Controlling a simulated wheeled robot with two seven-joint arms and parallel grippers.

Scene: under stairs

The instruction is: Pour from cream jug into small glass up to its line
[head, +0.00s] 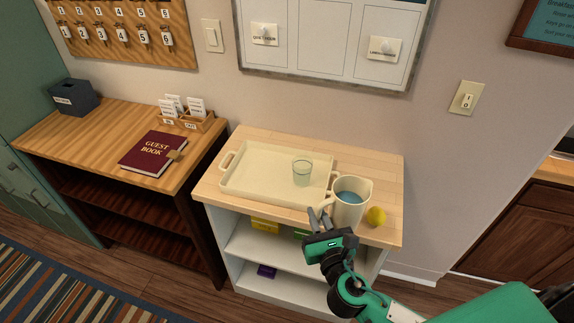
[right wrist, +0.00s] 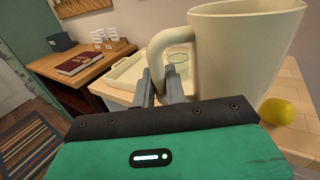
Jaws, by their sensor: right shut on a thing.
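The cream jug (head: 348,205) is upright at the right end of the light wooden top and holds blue liquid. It is large in the right wrist view (right wrist: 240,45). My right gripper (head: 322,217) is shut on the jug's handle (right wrist: 185,65), at the jug's left side. I cannot tell whether the jug's base touches the top. The small glass (head: 302,172) stands upright on the cream tray, left of and behind the jug. It looks pale green and clear; its line and contents are too small to tell. My left gripper is not in view.
The cream tray (head: 245,185) fills the left part of the top. A yellow ball-like thing (head: 376,216) lies just right of the jug. A desk with a red guest book (head: 153,152) stands to the left. The wall is close behind.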

